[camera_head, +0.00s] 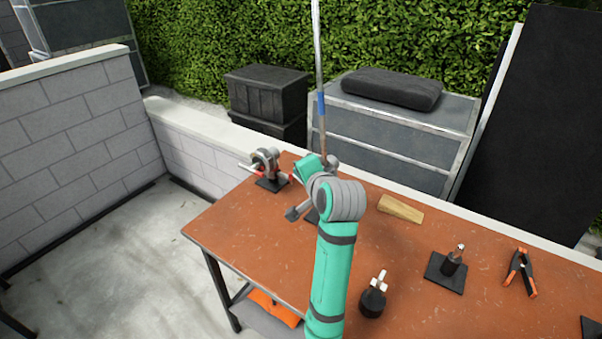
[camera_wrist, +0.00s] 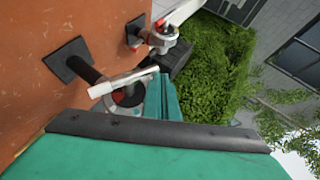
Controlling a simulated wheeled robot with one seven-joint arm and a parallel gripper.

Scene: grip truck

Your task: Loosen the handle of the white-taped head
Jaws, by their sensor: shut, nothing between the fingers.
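In the wrist view a grip head (camera_wrist: 128,97) stands on a black post from a square plate (camera_wrist: 66,60). A white handle (camera_wrist: 108,87) crosses it, its far end close to my fingertips. My gripper (camera_wrist: 163,82) has teal fingers, shut and empty, beside this head; I cannot tell whether they touch the handle. A second head (camera_wrist: 163,38) with red and grey parts is beyond. In the head view a grey head with red parts (camera_head: 265,162) stands on a black plate at the table's left end. My arm hides much of the nearer head and my fingertips there.
The brown table (camera_head: 255,240) carries a wooden wedge (camera_head: 400,208), a small black post (camera_head: 454,262), a dark knobbed fitting (camera_head: 374,297) and an orange clamp (camera_head: 520,273). A tall thin pole (camera_head: 320,70) rises behind my arm. The table's front left is clear.

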